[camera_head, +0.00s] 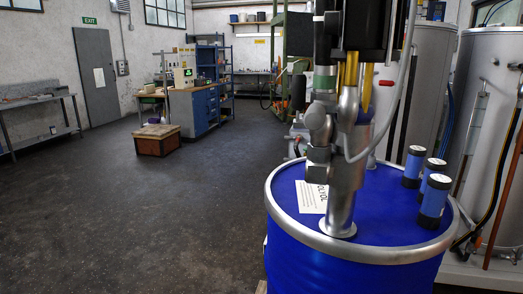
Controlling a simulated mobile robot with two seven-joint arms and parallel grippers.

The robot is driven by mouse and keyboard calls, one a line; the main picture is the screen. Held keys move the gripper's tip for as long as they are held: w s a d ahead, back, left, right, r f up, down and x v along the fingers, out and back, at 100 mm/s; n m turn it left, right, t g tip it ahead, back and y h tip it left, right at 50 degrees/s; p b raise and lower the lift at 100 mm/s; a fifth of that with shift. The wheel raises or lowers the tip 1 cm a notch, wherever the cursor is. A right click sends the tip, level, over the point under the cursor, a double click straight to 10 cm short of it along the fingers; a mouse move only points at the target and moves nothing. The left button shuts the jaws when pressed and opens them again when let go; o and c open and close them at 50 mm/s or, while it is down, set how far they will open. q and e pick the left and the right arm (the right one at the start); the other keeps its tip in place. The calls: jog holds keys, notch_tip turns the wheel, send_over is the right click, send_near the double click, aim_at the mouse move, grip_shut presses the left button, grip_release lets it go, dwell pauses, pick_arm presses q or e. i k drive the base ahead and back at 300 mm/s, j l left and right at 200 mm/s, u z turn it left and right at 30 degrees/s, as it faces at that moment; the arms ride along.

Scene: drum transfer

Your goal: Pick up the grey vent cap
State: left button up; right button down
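I cannot make out a grey vent cap for certain in the head view. A blue drum (330,268) with a grey metal rim stands upright at the front right. A silver pump (345,185) rises from its blue lid (378,222), with a round grey flange at its foot. The pump hides part of the lid behind it. Three small blue and black cylinders with pale tops, a front one (434,201), a middle one (433,172) and a rear one (413,165), stand on the lid's right side. Neither of my grippers is in view.
A white label (312,197) lies on the lid left of the pump. Tall grey tanks (490,120) with hoses stand close on the right. A wooden crate (156,140) and a blue workbench (193,108) stand further back. The floor (140,220) left of the drum is clear.

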aim_at(372, 160)
jog(key=z, duration=2.4)
jog(key=i+l+z, duration=0.2)
jog(key=i+z, duration=0.2)
jog(key=i, duration=0.15)
jog(key=i+z, duration=0.35)
jog(key=i, duration=0.2)
jog(key=i+u, duration=0.2)
jog(key=i, duration=0.3)
jog(key=i+l+u, duration=0.2)
jog(key=i, duration=0.25)
jog(key=i+l+u, duration=0.2)
jog(key=i, duration=0.3)
jog(key=i+j+u, duration=0.2)
jog(key=i+u, duration=0.5)
jog(key=u, duration=0.2)
jog(key=i+u, duration=0.45)
jog(key=i+j+u, duration=0.1)
jog(key=i+u, duration=0.2)
jog(key=i, duration=0.4)
jog(key=i+u, duration=0.3)
jog(key=i, duration=0.35)
jog(key=i+l+u, duration=0.1)
jog(key=i+u, duration=0.35)
jog(key=i+l+u, duration=0.25)
jog(key=i+u, duration=0.2)
